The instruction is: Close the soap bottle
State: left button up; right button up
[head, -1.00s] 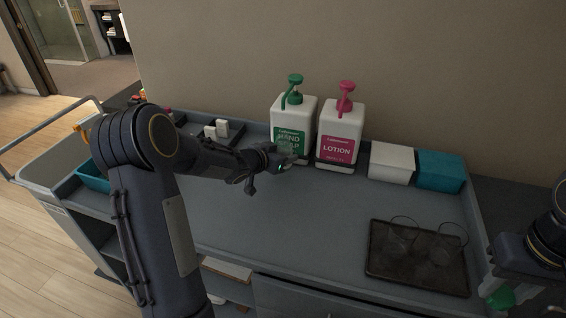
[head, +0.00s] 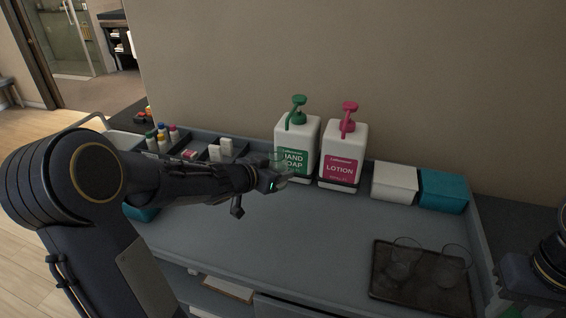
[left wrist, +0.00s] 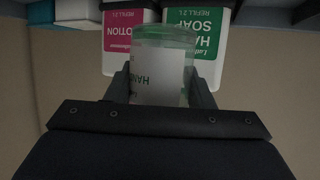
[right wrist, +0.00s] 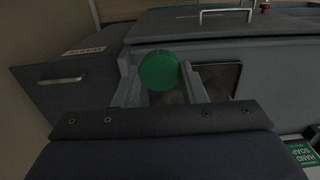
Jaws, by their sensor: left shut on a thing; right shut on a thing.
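My left gripper (head: 272,174) is shut on a small clear soap bottle. In the left wrist view the bottle (left wrist: 160,72) sits between the two fingers and has a white label with green lettering. In the head view the gripper overlaps the front of the large hand soap dispenser (head: 297,145); I cannot tell whether they touch. My right gripper (right wrist: 162,80) is shut on a round green cap (right wrist: 160,68), seen in the right wrist view. The cap and right fingers are outside the head view.
A pink-topped lotion dispenser (head: 343,150) stands beside the soap dispenser. White (head: 394,181) and teal (head: 443,191) boxes are to its right. A dark tray (head: 386,290) with two glasses lies at front right. A compartmented organizer (head: 205,150) stands at back left. The middle counter is clear.

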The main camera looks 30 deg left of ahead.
pick_arm(q)
jog(key=s+d, duration=0.2)
jog(key=s, duration=0.9)
jog(key=shift+d, duration=0.3)
pick_arm(e)
jog(key=shift+f, duration=0.1)
pick_arm(q)
jog(key=o, duration=0.5)
jog(key=c, duration=0.8)
